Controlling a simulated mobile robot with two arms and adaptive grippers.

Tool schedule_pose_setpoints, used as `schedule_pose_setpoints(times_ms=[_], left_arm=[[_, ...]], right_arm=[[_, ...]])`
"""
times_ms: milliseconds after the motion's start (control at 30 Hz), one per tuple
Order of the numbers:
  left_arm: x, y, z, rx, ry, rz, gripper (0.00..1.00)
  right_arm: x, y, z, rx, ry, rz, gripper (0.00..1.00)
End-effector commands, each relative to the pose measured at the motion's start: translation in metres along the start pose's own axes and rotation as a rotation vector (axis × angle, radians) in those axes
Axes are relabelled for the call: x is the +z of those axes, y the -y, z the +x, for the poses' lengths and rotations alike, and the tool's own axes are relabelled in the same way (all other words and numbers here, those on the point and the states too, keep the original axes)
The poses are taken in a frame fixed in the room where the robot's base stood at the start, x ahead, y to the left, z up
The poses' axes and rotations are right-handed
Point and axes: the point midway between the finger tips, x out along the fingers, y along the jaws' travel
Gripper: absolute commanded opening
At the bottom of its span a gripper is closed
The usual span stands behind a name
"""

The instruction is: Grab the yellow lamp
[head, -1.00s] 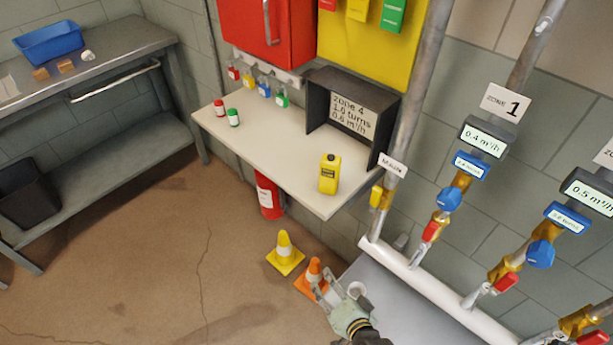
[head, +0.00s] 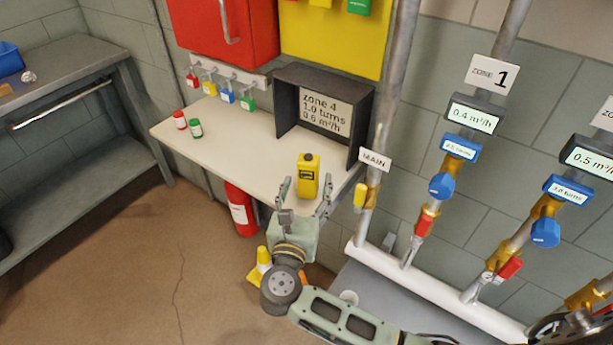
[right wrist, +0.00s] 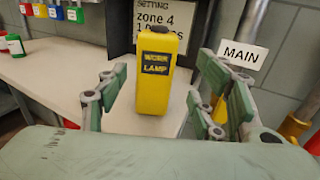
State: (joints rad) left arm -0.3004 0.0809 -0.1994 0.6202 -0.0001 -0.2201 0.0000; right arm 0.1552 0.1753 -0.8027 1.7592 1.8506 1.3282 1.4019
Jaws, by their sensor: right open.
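The yellow lamp (head: 308,177) stands upright near the front right of the white table (head: 250,157). In the right wrist view the lamp (right wrist: 156,85) shows a dark label reading "WORK LAMP". My right gripper (head: 304,190) is open in front of the lamp, with its fingers spread to either side. In the right wrist view its fingers (right wrist: 165,100) flank the lamp with gaps on both sides, the wider one on the right. My left gripper is not in view.
A dark display box (head: 323,105) stands behind the lamp. A "MAIN" sign (head: 374,159) and pipe are close to the right. Red and green containers (head: 196,128) stand at the table's left. A yellow cone (head: 262,265) is on the floor below.

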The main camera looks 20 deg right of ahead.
Motion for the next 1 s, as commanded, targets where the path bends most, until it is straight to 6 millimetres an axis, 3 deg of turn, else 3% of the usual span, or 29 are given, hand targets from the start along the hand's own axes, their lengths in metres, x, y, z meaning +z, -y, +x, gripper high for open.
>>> schedule_pose_setpoints(times_ms=[333, 667, 1000], left_arm=[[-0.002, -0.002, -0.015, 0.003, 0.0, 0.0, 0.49], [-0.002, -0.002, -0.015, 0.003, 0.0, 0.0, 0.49], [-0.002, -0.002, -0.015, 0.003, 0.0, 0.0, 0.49]], right_arm=[[0.002, -0.006, 0.048, 0.001, 0.004, -0.005, 0.61], [-0.001, -0.006, 0.056, 0.002, 0.001, -0.003, 0.61], [-0.001, -0.006, 0.056, 0.002, 0.001, -0.004, 0.32]])
